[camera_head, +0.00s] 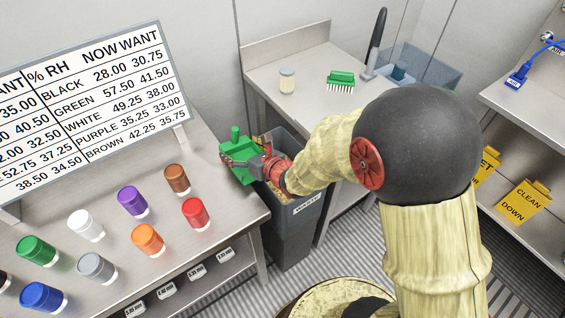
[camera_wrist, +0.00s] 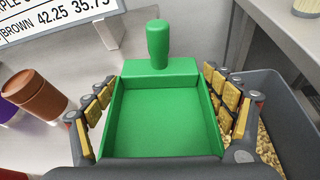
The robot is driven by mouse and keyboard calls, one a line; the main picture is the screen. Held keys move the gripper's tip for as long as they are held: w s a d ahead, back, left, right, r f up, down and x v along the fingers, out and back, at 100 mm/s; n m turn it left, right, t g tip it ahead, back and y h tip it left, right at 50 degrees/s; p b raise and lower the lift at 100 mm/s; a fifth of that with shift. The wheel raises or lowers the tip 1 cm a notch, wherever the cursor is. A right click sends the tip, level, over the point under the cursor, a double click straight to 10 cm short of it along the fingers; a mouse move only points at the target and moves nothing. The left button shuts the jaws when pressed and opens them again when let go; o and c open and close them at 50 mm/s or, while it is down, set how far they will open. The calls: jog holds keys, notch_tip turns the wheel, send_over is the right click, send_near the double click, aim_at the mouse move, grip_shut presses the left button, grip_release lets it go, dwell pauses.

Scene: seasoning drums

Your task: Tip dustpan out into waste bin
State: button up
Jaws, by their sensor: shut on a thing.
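The green dustpan (camera_head: 237,150) is held beside and partly over the left edge of the waste bin in the head view. In the wrist view the dustpan (camera_wrist: 160,120) fills the middle, its handle pointing away and its visible floor bare. My gripper (camera_head: 259,164) is shut on the dustpan, with yellow-padded fingers on both side walls in the wrist view (camera_wrist: 162,100). The dark grey waste bin (camera_head: 290,240), labelled WASTE, stands between the two benches. The wrist view shows the bin (camera_wrist: 291,112) at right with beige bits inside. Part of its opening is hidden by my arm.
A bench (camera_head: 120,262) at left bears several coloured drums and a humidity board (camera_head: 100,95). The back bench (camera_head: 300,58) holds a jar (camera_head: 287,80), a green brush (camera_head: 341,80) and a sink. Shelving with yellow signs (camera_head: 524,202) stands at right.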

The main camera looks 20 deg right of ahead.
jog(key=shift+s+a+n+h+b, duration=0.15)
jog(key=shift+a+n+h+b, duration=0.15)
jog(key=shift+a+b, duration=0.3)
jog(key=shift+r+b, duration=0.1)
jog(key=shift+b, duration=0.55)
jog(key=shift+s+a+r+n+b, duration=0.1)
jog(key=shift+a+r+n+b, duration=0.15)
jog(key=shift+b, duration=0.65)
